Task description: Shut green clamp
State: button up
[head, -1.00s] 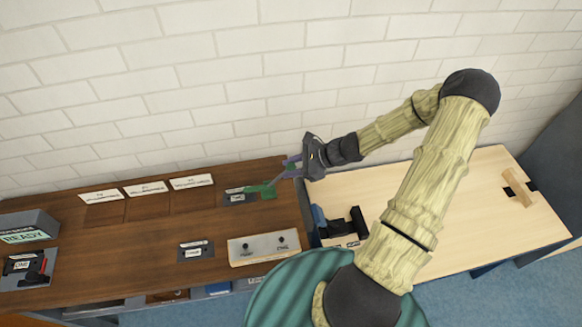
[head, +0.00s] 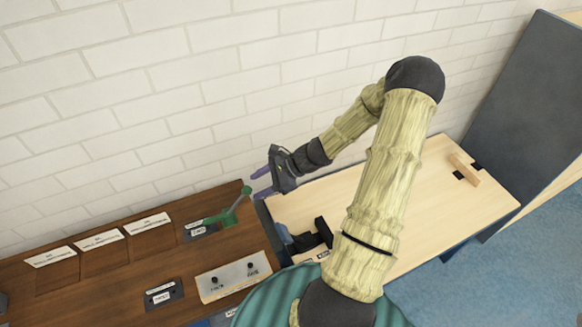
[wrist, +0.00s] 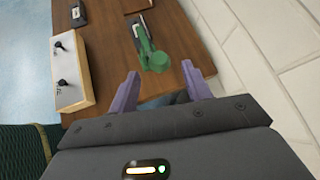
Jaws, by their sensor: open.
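The green clamp (head: 228,216) stands at the right end of the dark wooden bench, by the wall. Its lever tilts up and to the right, ending in a round green knob. My gripper (head: 259,183) is open and empty, just right of the knob, with its purple fingers pointing toward the clamp. In the wrist view the clamp (wrist: 150,50) lies ahead of the open fingers (wrist: 160,76), roughly between their lines. The knob end is nearest to me, and a gap seems to separate it from the fingertips.
A pale box with two black knobs (head: 235,278) sits on the bench in front of the clamp. A labelled plate (head: 163,295) is to its left. White cards (head: 148,222) line the wall side. A light wooden table (head: 415,205) with black fixtures adjoins on the right.

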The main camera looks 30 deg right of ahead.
jog(key=v, duration=1.2)
jog(key=shift+r+b, duration=0.15)
jog(key=shift+b, duration=0.25)
jog(key=shift+s, duration=0.1)
jog(key=s+a+r+n+g+h, duration=0.1)
jog(key=s+a+r+n+h, duration=0.2)
jog(key=a+n, duration=0.4)
jog(key=s+a+r+n+g+h, duration=0.1)
jog(key=s+a+r+n+h, duration=0.2)
jog(key=n, duration=1.1)
jog(key=s+a+h, duration=0.2)
jog(key=a+h, duration=0.1)
jog(key=a, duration=0.2)
jog(key=shift+a+h, duration=0.25)
jog(key=shift+h, duration=0.15)
jog(key=shift+s, duration=0.1)
